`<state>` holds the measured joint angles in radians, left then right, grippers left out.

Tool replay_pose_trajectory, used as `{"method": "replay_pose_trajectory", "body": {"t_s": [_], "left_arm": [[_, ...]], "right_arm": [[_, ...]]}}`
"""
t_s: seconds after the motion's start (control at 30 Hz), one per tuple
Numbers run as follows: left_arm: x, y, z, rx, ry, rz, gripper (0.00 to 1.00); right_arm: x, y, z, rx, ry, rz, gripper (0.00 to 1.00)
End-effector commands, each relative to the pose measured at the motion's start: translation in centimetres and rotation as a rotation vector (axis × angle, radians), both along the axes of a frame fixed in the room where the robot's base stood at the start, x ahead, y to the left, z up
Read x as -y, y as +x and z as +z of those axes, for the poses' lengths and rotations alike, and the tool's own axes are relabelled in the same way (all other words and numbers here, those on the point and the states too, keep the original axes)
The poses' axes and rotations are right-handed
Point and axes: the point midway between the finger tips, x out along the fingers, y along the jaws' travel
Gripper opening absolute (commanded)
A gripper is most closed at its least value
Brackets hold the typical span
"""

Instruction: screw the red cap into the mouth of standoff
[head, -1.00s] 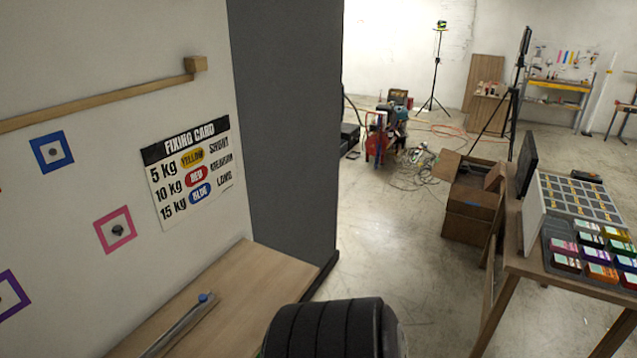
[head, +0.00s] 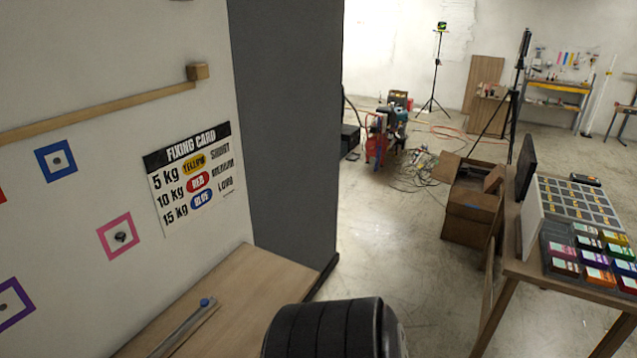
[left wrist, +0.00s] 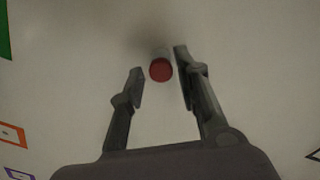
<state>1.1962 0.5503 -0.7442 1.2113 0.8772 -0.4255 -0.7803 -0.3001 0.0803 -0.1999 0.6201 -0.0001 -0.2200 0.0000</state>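In the left wrist view, a round red cap (left wrist: 160,70) sits at the near end of a short grey cylinder (left wrist: 161,52), likely the standoff, against the pale wall. Whether the cap is seated in its mouth cannot be told. My left gripper (left wrist: 160,66) is open, with one finger on each side of the cap and a narrow gap showing on both sides. Neither this cap nor my left gripper shows in the head view. My right gripper is not in view.
Coloured squares mark the wall: a blue one (head: 41,155) and a pink one (head: 103,230) around dark round fittings. A fixing card (head: 214,188) and wooden rail (head: 100,113) are on it. A wooden ledge (head: 245,275) lies below. A table with coloured boxes (head: 598,273) stands at right.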

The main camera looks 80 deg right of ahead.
Motion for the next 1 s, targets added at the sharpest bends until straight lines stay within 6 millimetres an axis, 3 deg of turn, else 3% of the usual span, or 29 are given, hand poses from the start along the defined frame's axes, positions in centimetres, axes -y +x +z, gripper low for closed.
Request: {"method": "replay_pose_trajectory", "body": {"t_s": [0.17, 0.47, 0.63, 0.87, 1.0], "left_arm": [[0.2, 0.0, 0.2, -0.085, -0.229, -0.002, 0.3], [0.2, 0.0, 0.0, -0.182, -0.501, -0.001, 0.3], [0.2, 0.0, 0.0, -0.271, -0.746, -0.001, 0.3], [0.2, 0.0, 0.0, -0.336, -0.922, -0.001, 0.3], [0.2, 0.0, 0.1, -0.409, -1.127, -0.001, 0.3]], "right_arm": [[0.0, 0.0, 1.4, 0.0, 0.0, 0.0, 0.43], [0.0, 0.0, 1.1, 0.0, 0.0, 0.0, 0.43], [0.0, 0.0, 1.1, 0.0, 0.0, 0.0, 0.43], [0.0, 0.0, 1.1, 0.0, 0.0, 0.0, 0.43], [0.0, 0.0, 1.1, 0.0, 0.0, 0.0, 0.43]]}}
